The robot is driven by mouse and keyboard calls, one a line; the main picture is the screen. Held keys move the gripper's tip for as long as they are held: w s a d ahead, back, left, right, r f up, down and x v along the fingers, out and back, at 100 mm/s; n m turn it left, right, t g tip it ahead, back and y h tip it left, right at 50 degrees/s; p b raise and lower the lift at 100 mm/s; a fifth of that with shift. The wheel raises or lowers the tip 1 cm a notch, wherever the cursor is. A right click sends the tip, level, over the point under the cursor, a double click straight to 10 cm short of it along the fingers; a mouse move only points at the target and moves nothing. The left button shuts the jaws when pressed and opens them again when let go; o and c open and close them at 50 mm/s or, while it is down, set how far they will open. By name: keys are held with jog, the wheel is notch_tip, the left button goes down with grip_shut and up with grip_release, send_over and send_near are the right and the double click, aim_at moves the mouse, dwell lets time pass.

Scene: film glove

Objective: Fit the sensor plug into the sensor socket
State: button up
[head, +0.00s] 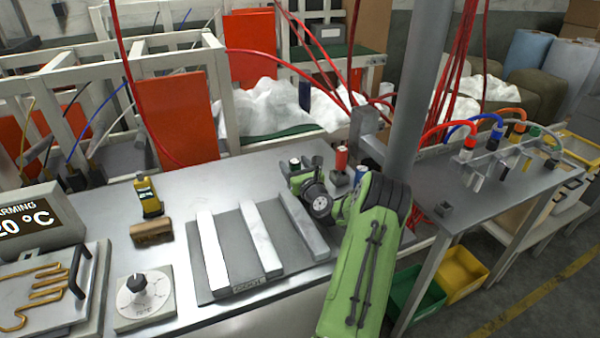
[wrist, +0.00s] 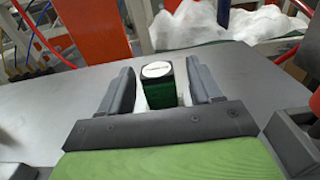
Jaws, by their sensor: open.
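My gripper (head: 298,172) is open over the steel table's back right, at a dark green white-capped piece (head: 294,162). In the wrist view, my gripper (wrist: 159,78) has its jaws on either side of this green piece (wrist: 158,90), with gaps visible at both sides. Neither the sensor plug nor the sensor socket can be told for certain. Several cabled plugs, including a red one (head: 467,150), a blue one (head: 497,133) and an orange one (head: 518,128), stand in a grey rack on the right table.
A red-topped piece (head: 341,158) stands close right of my gripper. A grey post (head: 415,90) rises between the tables. Red cables hang behind.

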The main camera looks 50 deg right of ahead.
aim_at(295, 161)
jog(key=shift+w, duration=0.1)
jog(key=shift+c, duration=0.3)
jog(key=c, duration=1)
jog(key=shift+r+p, duration=0.55)
jog(key=shift+p, duration=0.15)
jog(key=shift+r+p, duration=2.05)
jog(key=shift+p, duration=0.05)
notch_tip(295, 161, up, 3)
jog(key=p, duration=0.3)
jog(key=shift+r+p, duration=0.15)
jog(key=shift+p, duration=0.15)
